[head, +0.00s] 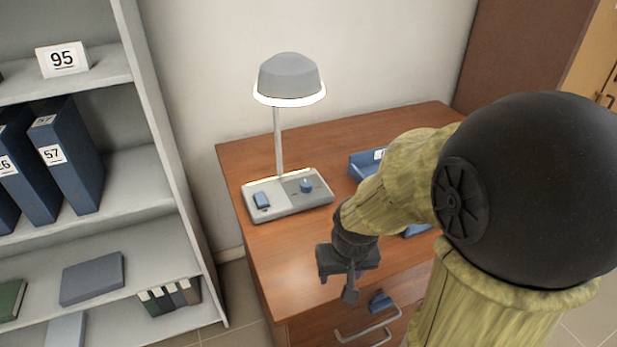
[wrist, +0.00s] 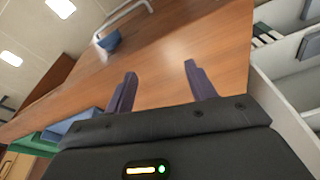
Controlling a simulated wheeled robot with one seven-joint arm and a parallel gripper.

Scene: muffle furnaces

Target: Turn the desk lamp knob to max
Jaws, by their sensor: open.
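The desk lamp (head: 289,76) stands at the back left of the wooden desk, with its grey shade lit along the lower rim. Its grey base (head: 290,206) carries a blue rocker-like piece (head: 261,200) on the left and a small round blue knob (head: 306,185) on the right. My gripper (head: 338,290) is in front of the lamp base, near the desk's front edge, apart from the knob. In the wrist view my gripper (wrist: 157,80) has its two fingers spread with nothing between them. The lamp and knob are not visible in the wrist view.
A blue tray (head: 365,160) sits on the desk, partly hidden behind my arm. A drawer handle (head: 368,333) and a blue piece (head: 380,301) are on the desk front. A grey shelf (head: 160,150) with binders stands left. The desk (head: 275,250) is bare in front of the lamp.

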